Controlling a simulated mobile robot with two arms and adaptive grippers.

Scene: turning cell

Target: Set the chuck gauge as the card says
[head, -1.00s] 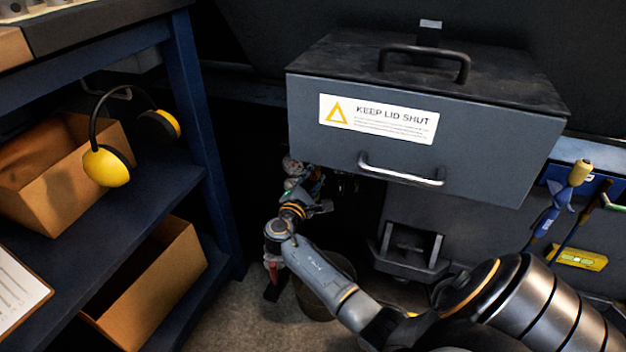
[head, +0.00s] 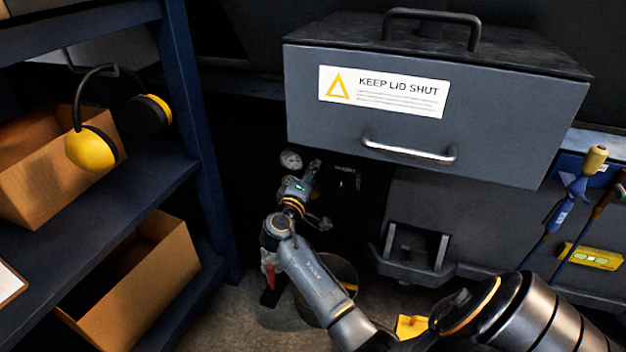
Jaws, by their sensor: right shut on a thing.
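A small round gauge (head: 291,160) with a pale dial sits in the dark space below the left end of the grey lidded box. Its needle and numbers are too small to read. My right gripper (head: 314,168) is just right of and slightly below the gauge, shut on a small dark part there, which its fingers mostly hide. A sheet of paper on a board (head: 9,284) is cut off at the left edge; I cannot read it or tell whether it is the card. My left gripper is not in view.
The grey box (head: 400,145) marked KEEP LID SHUT overhangs the gauge area. A blue shelf (head: 135,190) with yellow earmuffs (head: 92,148) and cardboard boxes (head: 140,275) stands left. A bucket (head: 315,310) is below my arm. Tools (head: 572,190) hang at right.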

